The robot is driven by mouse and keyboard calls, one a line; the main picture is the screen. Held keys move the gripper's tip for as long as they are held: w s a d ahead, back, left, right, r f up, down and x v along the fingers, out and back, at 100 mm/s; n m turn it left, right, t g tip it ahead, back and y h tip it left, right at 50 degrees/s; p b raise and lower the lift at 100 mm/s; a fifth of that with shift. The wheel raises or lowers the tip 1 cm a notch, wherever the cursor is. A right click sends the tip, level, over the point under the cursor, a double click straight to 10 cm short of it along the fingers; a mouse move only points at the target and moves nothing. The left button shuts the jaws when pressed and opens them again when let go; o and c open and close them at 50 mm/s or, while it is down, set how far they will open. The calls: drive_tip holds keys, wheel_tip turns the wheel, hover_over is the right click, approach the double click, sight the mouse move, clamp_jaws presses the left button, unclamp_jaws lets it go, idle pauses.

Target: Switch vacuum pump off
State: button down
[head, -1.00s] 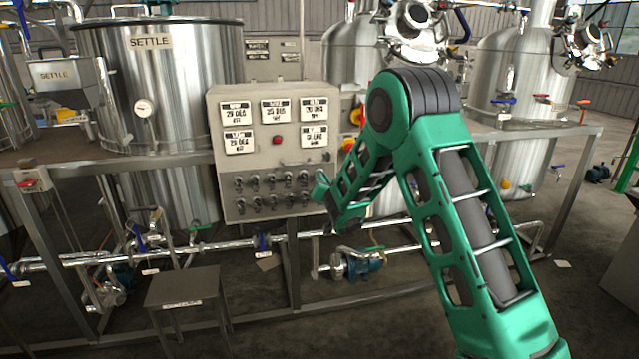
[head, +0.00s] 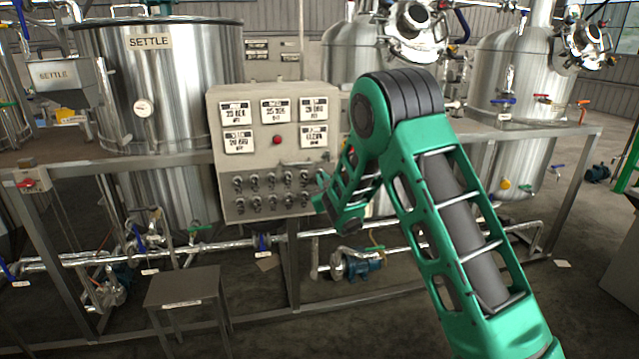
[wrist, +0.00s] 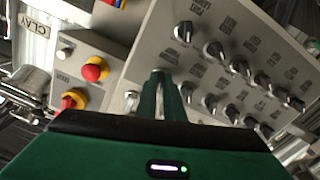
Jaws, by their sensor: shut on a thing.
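A grey control panel (head: 222,160) carries rows of black and silver rotary knobs; it fills the right of the wrist view (wrist: 145,50). My gripper (wrist: 160,78) is at the end of one knob row, near the panel's edge, with its two green fingers close together. It is shut on a knob there, and the fingers hide most of that knob. The neighbouring knobs (wrist: 187,91) stand free beside it. The labels are too blurred to read, so I cannot tell which is the vacuum pump's.
A box with a red and yellow button (wrist: 95,69) and a red and yellow switch (wrist: 73,100) sits close beside the panel. Steel tanks (head: 185,75) stand behind a metal frame. A small stool (head: 182,286) stands in front.

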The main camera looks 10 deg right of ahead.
drive_tip(key=shift+n, duration=1.1)
drive_tip(key=c, duration=1.9)
unclamp_jaws()
drive_tip(key=shift+o, duration=0.2)
drive_tip(key=s, duration=1)
drive_tip(key=shift+s, duration=0.35)
